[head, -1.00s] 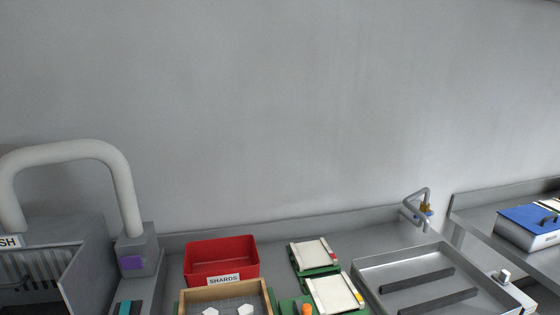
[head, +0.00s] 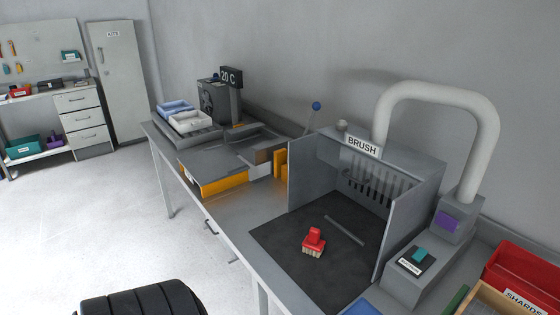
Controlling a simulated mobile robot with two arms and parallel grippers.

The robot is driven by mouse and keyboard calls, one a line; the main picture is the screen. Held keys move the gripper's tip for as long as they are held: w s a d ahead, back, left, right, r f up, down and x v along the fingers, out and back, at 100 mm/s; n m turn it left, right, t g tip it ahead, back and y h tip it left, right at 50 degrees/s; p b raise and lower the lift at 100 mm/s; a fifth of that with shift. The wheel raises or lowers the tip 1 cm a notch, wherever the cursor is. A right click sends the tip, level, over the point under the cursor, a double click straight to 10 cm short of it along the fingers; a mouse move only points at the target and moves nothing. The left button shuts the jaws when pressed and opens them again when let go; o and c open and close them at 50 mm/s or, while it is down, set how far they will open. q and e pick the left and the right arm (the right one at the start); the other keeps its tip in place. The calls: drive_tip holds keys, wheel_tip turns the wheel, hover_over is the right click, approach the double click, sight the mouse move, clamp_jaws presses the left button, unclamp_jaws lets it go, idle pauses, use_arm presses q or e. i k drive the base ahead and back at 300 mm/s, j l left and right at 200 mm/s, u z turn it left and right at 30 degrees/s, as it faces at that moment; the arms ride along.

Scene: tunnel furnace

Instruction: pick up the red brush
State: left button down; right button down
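The red brush (head: 314,240) lies on a dark mat (head: 280,232) in the open-fronted grey booth marked BRUSH. It has a red handle and pale bristles that face the front. A thin grey bar (head: 344,230) lies just behind it to the right, apart from it. Neither of my grippers shows in the head view, and nothing touches the brush.
The booth's side panels (head: 402,232) stand left and right of the mat. A control box (head: 410,265) and red SHARDS bin (head: 522,272) are at the right. Trays and an orange-fronted unit (head: 222,184) are at the left. The mat's front is clear.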

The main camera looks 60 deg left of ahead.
sight(313, 244)
drive_tip(key=u, duration=1.45)
drive_tip(key=i+j, duration=0.15)
drive_tip(key=j, duration=0.15)
drive_tip(key=z, duration=0.05)
